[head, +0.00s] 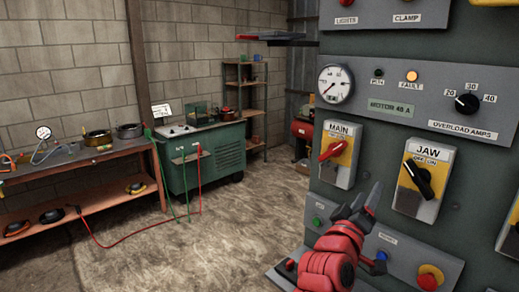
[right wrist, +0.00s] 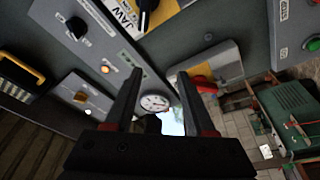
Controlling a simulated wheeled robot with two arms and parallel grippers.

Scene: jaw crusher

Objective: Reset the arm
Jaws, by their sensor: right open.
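My right gripper (head: 368,200) is at the lower middle of the head view, in front of the grey control panel (head: 300,30). Its red wrist is below and its dark fingers point up. In the right wrist view, the gripper (right wrist: 160,75) has its two fingers apart with nothing between them. It is close to the MAIN switch (head: 337,148), with a red handle, and the JAW switch (head: 415,180), with a black handle. Whether it touches the panel cannot be told. My left gripper is not in view.
The panel also has a gauge (head: 335,84), a lit orange FAULT lamp (head: 412,76) and an overload dial (head: 467,103). A lower strip has a red button (head: 428,279).

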